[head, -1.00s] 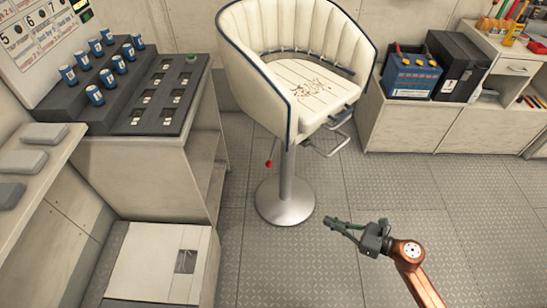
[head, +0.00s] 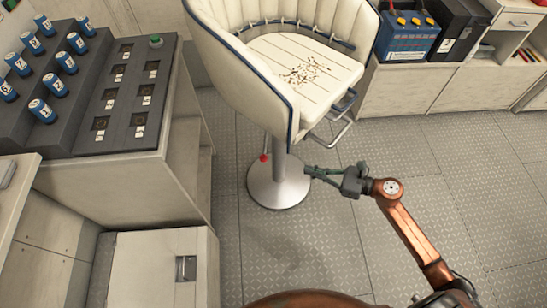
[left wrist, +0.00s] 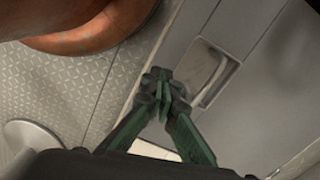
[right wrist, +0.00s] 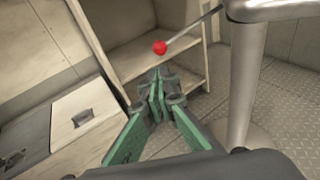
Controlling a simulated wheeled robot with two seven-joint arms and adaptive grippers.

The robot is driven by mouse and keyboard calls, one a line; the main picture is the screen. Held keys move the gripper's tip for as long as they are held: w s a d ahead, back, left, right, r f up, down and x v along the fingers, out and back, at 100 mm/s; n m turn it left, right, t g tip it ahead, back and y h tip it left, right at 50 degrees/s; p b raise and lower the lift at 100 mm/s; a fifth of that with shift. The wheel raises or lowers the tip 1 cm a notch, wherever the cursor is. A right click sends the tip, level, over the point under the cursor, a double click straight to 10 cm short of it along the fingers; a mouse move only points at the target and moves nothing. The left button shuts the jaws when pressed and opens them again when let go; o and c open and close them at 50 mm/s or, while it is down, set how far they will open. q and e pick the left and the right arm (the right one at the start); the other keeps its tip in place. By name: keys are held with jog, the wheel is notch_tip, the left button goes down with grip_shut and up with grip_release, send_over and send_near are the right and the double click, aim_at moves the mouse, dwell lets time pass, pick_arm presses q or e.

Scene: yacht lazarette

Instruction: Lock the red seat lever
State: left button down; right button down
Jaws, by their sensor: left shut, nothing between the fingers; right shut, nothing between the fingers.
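The red seat lever (head: 264,157) is a red ball knob below the white chair's seat (head: 285,70), left of the metal post (head: 279,165). In the right wrist view the red knob (right wrist: 159,47) ends a thin rod that slopes up to the right, towards the seat's underside. My right gripper (head: 310,171) is shut and empty, to the right of the post and knob in the head view. In the right wrist view its fingertips (right wrist: 158,85) appear just below the knob, apparently apart from it. My left gripper (left wrist: 160,80) is shut and empty, outside the head view.
The chair's round base (head: 278,188) stands on the metal floor. A footrest (head: 335,125) juts out at the right. A shelf unit with a dark can rack (head: 85,125) stands at left, a low white cabinet (head: 150,270) in front. A battery (head: 408,35) sits at back right.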

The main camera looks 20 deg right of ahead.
jog(key=shift+w, duration=0.1)
